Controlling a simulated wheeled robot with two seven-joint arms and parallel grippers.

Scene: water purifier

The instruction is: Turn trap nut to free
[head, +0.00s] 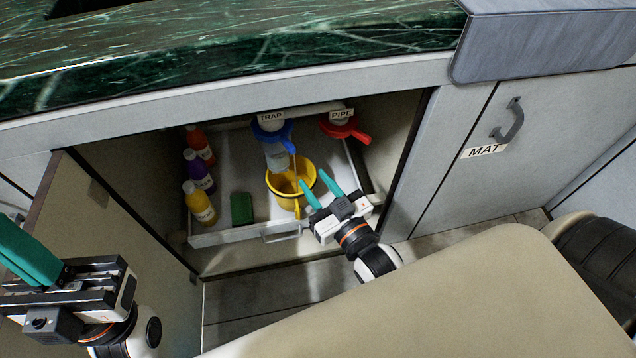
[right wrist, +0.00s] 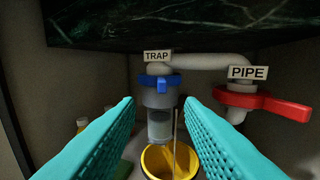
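The trap nut is the blue winged ring (head: 272,133) under the TRAP label, inside the open cabinet. It also shows in the right wrist view (right wrist: 159,82), around the top of the grey trap cup (right wrist: 160,124). My right gripper (head: 323,193) is open and empty in front of the yellow bucket, below and to the right of the blue nut. In the right wrist view its teal fingers are spread to either side of the trap, apart from it. My left gripper (head: 28,258) is at the lower left, beside the open cabinet door; its finger gap is not clear.
A yellow bucket (head: 277,184) stands under the trap in a pull-out tray (head: 218,238). Several bottles (head: 199,203) and a green sponge (head: 241,208) are at its left. A red PIPE handle (head: 345,130) is right of the trap. The open door (head: 118,235) bounds the left side.

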